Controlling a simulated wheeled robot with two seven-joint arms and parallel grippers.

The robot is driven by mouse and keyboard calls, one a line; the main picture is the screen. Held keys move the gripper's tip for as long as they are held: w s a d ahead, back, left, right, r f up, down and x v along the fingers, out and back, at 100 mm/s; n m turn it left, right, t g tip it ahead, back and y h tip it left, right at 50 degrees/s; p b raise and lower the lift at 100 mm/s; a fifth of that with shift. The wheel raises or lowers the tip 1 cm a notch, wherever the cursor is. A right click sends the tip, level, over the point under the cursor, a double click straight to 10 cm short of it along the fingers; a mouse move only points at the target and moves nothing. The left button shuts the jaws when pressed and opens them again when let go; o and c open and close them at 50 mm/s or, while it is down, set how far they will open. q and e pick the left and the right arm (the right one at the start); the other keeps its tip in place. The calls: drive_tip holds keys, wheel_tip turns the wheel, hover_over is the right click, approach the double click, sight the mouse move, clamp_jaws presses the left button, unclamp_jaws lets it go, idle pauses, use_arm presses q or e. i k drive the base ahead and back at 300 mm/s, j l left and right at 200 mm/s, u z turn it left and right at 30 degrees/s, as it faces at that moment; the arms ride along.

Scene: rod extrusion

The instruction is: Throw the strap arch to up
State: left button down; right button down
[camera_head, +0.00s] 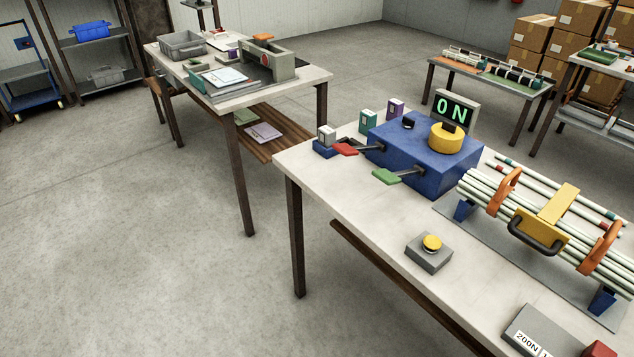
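A bundle of pale rods (480,190) lies in a cradle on a grey plate at the right of the near table. A yellow arch (558,204) with a black handle (535,238) crosses the middle of the bundle, its handle on the near side. It appears to lie low over the rods; I take it to be the strap arch. Orange hoops (505,188) and (597,246) stand around the bundle on either side of it. Neither of my grippers is in view, and nothing touches the arch.
A blue machine (422,160) with red and green levers stands left of the bundle, with an "ON" display (455,111) behind. A grey box with a yellow button (431,244) sits in front. The near table's (345,205) front-left is clear.

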sight(539, 229)
drive_tip(key=z, duration=1.35)
